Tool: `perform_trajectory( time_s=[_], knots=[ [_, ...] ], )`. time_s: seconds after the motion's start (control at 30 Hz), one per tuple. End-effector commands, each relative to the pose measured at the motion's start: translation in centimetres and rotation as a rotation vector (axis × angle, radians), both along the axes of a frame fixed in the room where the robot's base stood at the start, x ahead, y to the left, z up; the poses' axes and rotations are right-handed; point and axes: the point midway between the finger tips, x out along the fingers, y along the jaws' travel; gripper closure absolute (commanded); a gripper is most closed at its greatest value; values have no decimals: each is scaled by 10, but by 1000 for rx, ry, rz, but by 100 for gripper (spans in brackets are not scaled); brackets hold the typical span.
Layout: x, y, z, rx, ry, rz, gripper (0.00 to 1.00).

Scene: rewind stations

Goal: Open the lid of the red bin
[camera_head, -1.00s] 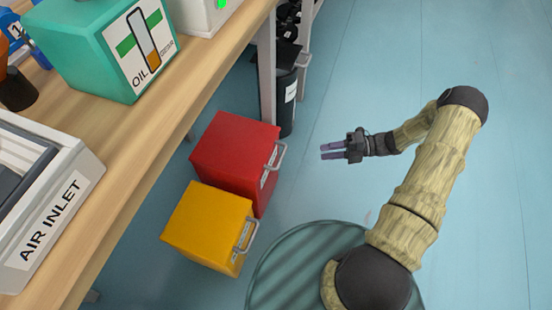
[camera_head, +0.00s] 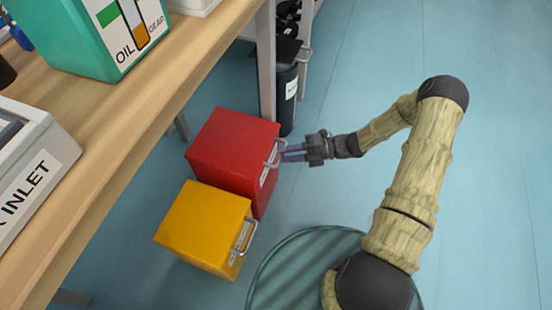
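The red bin (camera_head: 228,160) stands on the floor beside the workbench, its lid down. A grey handle (camera_head: 276,152) sits on its right side, above a white label. My gripper (camera_head: 284,152) reaches in from the right, with its fingertips at the handle. The two fingers show a narrow gap between them, so it looks open. The view is too small to tell whether the fingers are around the handle or touch it.
A yellow bin (camera_head: 200,222) with a similar handle stands just in front of the red bin. A wooden workbench (camera_head: 150,110) runs along the left, carrying a green oil box (camera_head: 85,40). A dark bin (camera_head: 287,95) stands behind by the bench leg. The blue floor at right is clear.

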Motion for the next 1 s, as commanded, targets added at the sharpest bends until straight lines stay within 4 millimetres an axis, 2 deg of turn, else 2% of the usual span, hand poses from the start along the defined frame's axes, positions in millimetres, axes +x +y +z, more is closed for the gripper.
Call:
perform_trajectory(
  time_s=[0.1,0.23,0.6,0.77,0.8,1.0],
  knots=[
    [-2,20,-7,0,0,2,66],
    [-2,35,-8,-1,-1,1,66],
    [-2,41,-7,0,-1,0,66],
    [-2,41,-8,-2,0,0,97],
    [-2,40,-8,-2,0,0,100],
    [-3,40,-10,-7,2,-1,100]
  ],
)
